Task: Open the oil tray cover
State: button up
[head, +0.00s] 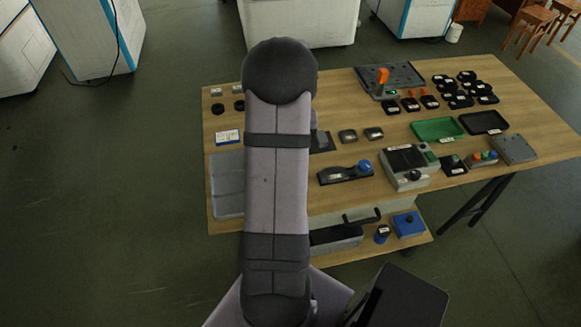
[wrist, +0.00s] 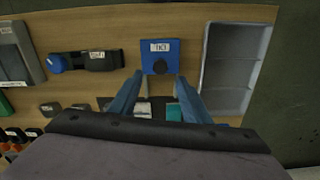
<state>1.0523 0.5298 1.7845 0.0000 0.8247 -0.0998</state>
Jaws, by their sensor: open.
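A small blue box (wrist: 160,48) with a white label and a dark round knob (wrist: 160,66) stands on the wooden table in the wrist view. The label looks upside down and is too small to read surely; the box appears to be the oil tray with its cover shut. My gripper (wrist: 158,77) is open and empty, its two blue fingers spread. In the picture the fingertips lie just below the box, either side of the knob; I cannot tell their height above it. In the head view my arm hides the gripper and this box.
A grey tray (head: 228,185) lies at the table's left; in the wrist view it stands right of the box (wrist: 228,70). A dark base with a blue knob (head: 345,174) is nearby. Another blue box (head: 408,224) sits on the lower shelf. Several small parts crowd the table's right.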

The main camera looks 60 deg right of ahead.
jog(key=shift+f+p, duration=0.85)
jog(key=shift+f, duration=2.85)
